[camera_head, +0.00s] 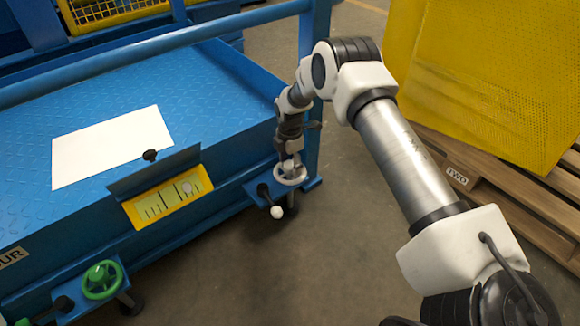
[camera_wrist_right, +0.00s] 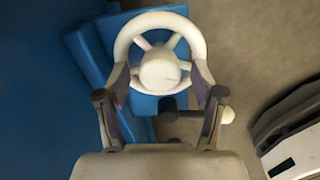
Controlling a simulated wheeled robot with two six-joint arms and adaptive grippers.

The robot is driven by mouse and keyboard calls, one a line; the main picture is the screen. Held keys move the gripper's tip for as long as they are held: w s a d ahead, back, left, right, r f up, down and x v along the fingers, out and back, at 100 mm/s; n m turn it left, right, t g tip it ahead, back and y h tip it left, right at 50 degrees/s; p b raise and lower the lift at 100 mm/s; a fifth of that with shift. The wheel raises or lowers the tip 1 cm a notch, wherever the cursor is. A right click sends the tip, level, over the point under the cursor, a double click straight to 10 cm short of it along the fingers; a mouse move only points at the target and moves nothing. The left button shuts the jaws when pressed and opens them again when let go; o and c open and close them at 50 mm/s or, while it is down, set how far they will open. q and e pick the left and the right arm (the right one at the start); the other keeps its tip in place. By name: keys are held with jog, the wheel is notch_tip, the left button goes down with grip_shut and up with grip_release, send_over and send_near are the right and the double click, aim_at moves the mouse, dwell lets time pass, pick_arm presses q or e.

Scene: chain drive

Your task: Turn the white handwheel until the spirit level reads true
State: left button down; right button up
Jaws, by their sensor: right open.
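The white handwheel (camera_head: 290,172) sits on a blue bracket at the right front corner of the blue platform. The right wrist view shows its spoked rim and round hub (camera_wrist_right: 160,72). My right gripper (camera_head: 289,158) points down over the wheel. In the wrist view its open fingers (camera_wrist_right: 160,82) stand on either side of the hub, near the rim; I cannot tell whether they touch it. The spirit level (camera_head: 160,203) is a yellow plate with a green scale on the platform's front. Its pale bubble (camera_head: 187,187) sits toward the right end. My left gripper is not in view.
A green handwheel (camera_head: 102,280) is on the left front bracket. A lever with a white ball (camera_head: 277,212) is below the white wheel. A white sheet (camera_head: 110,146) lies on the platform. Pallets (camera_head: 510,190) and a yellow perforated panel (camera_head: 490,80) stand right.

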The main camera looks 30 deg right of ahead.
jog(key=shift+r, duration=0.1)
jog(key=c, duration=1.1)
jog(key=shift+c, duration=0.2)
jog(key=m+p, duration=0.2)
jog(key=p, duration=0.1)
jog(key=shift+r, duration=0.2)
jog(key=m+p, duration=0.1)
jog(key=m, duration=0.2)
jog(key=shift+p, duration=0.4)
jog(key=m+p, duration=0.1)
jog(key=m, duration=0.2)
jog(key=shift+f+m+p, duration=0.1)
jog(key=shift+m+p, duration=0.2)
jog(key=shift+p, duration=0.05)
jog(key=shift+f+m+p, duration=0.1)
jog(key=shift+m+p, duration=0.4)
jog(key=shift+m, duration=1.2)
